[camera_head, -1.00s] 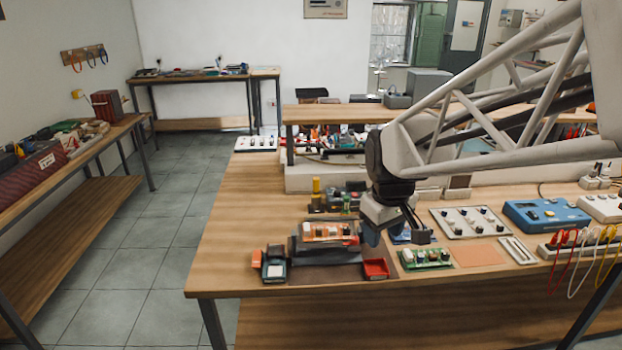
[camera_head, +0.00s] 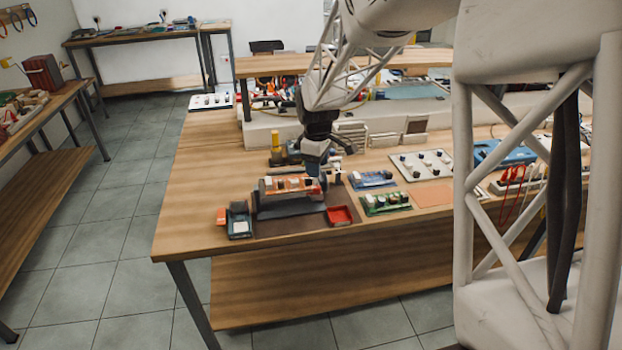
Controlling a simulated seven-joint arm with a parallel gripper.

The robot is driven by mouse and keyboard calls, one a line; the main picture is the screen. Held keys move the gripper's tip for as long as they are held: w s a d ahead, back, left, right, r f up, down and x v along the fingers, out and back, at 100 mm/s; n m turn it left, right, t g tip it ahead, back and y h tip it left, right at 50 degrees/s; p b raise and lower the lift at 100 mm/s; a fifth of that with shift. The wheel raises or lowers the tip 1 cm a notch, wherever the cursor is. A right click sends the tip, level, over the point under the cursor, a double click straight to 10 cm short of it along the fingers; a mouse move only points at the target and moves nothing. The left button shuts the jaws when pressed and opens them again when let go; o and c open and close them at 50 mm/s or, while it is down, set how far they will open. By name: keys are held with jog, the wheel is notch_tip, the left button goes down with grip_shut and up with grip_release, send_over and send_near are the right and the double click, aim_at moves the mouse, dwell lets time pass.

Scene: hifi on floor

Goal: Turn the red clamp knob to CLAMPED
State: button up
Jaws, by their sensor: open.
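A dark fixture (camera_head: 291,207) stands near the front left of the wooden workbench, with an orange board (camera_head: 289,185) bearing pale parts on top. My gripper (camera_head: 327,177) is over the right end of this fixture, pointing down, open and small in the view. A small red spot beside the fingers, at the board's right end, may be the red clamp knob, but it is too small and partly covered to be sure. No CLAMPED marking can be read. I cannot tell whether the fingers touch anything.
A red tray (camera_head: 339,215) lies right of the fixture, and a dark teal device (camera_head: 239,221) left of it. Green (camera_head: 385,203) and blue (camera_head: 373,180) boards and a white knob panel (camera_head: 422,165) lie to the right. A yellow-topped item (camera_head: 277,146) stands behind. The bench's left side is clear.

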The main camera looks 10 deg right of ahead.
aim_at(317, 187)
jog(key=shift+w+f, duration=0.3)
jog(key=shift+w, duration=0.1)
jog(key=shift+f, duration=0.1)
jog(key=shift+w+f, duration=0.1)
jog(key=shift+f, duration=3.7)
jog(key=c, duration=0.9)
